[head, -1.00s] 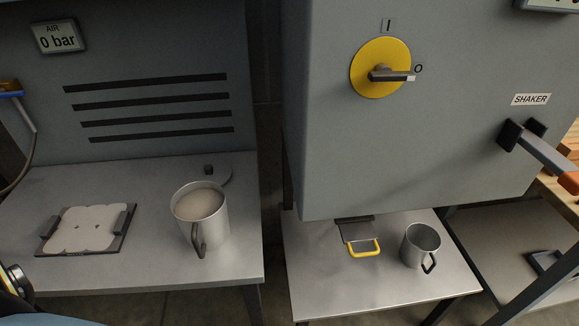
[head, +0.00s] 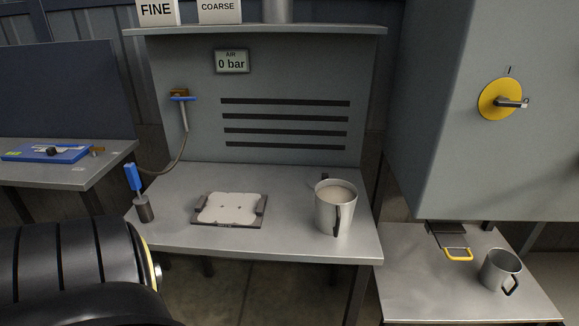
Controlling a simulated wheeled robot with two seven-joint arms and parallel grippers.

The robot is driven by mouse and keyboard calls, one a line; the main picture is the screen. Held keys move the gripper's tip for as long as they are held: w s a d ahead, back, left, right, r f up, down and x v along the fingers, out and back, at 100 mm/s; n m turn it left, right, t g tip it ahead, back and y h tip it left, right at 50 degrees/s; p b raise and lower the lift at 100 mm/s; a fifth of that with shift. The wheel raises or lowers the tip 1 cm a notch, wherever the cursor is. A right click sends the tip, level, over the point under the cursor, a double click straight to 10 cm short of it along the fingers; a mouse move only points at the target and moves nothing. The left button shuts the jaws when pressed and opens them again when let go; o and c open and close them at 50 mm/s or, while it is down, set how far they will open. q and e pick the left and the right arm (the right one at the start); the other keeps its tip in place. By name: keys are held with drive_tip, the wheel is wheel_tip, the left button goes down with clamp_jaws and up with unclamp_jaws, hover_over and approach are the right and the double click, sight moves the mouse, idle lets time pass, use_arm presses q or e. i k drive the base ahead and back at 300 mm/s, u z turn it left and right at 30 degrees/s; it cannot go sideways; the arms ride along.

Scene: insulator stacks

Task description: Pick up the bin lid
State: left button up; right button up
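I cannot make out a bin or clearly identify a bin lid. A small dark knob (head: 324,177) shows behind the large metal mug (head: 335,212) on the middle bench; a flat disc around it is mostly hidden by the mug. I cannot tell if this is the lid. Neither gripper is in view. Only a black part of my arm fills the lower left corner.
The middle bench (head: 290,235) holds a dark plate (head: 228,224) with a pale sheet and a blue-handled tool (head: 136,185). A blue tray (head: 47,153) lies on the left table. A small mug (head: 500,270) and yellow handle (head: 459,254) are at right.

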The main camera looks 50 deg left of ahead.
sight(315, 177)
drive_tip(key=k, duration=0.4)
drive_tip(key=u, duration=1)
